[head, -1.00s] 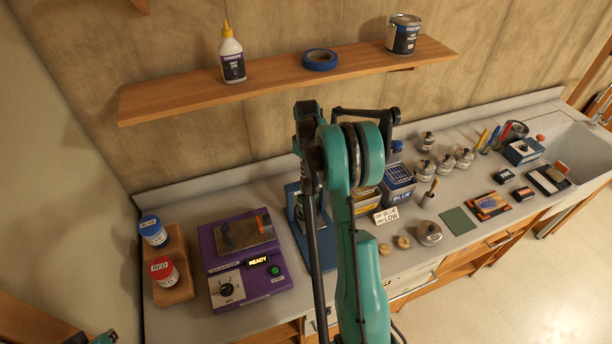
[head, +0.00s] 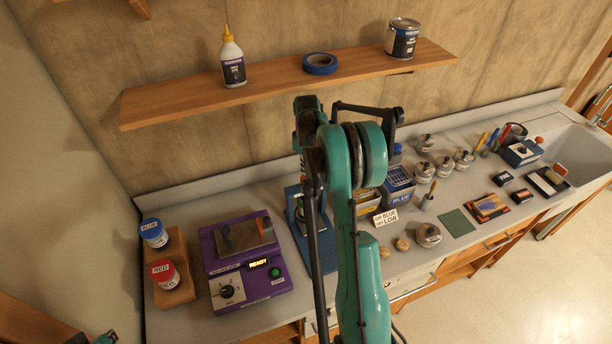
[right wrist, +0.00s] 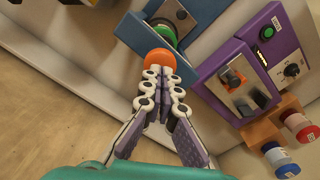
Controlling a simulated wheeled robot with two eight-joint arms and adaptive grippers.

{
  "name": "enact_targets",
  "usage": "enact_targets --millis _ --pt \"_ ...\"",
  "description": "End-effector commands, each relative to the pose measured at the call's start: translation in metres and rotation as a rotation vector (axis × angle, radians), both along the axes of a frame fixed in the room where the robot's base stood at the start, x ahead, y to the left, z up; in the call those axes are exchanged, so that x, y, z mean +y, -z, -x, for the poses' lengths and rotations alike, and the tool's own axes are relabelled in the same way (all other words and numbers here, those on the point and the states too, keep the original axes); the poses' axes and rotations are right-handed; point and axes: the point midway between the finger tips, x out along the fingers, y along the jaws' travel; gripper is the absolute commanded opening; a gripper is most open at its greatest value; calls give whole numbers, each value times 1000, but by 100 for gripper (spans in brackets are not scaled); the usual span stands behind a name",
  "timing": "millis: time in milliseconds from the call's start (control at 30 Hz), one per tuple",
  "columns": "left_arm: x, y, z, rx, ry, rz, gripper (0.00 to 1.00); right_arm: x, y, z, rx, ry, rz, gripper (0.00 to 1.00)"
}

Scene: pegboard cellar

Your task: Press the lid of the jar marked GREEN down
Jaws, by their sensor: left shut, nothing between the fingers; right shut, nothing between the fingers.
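A jar with a green lid (right wrist: 163,30) stands at the blue press stand (right wrist: 130,30) in the right wrist view; its label cannot be read. A round orange knob (right wrist: 159,59) is in front of it. My right gripper (right wrist: 160,76) is shut and empty, its fingertips at the orange knob; I cannot tell whether they touch. In the head view the blue stand (head: 322,255) is partly hidden behind my arm, and my right fingertips are hidden. Only a little of my left gripper (head: 104,338) shows at the bottom left edge, away from the bench.
A purple device (head: 240,292) reading READY stands left of the stand. Blue-lidded (head: 153,232) and red-lidded (head: 164,273) jars sit in a wooden rack (head: 176,292). A sign (head: 386,217) and several metal jars are to the right. A shelf (head: 290,82) runs above.

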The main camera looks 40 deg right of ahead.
Motion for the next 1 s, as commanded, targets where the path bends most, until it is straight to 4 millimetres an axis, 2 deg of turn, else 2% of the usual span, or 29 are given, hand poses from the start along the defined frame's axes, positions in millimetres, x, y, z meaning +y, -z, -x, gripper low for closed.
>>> enact_targets --millis 433,833,1000 --pt "0 -3 0 0 0 0 0 0 -6 0 0 0 0 0" --pt "0 -24 0 0 0 0 0 0 -46 0 0 0 0 0" --pt "0 -27 0 0 0 0 0 0 -53 0 0 0 0 0"
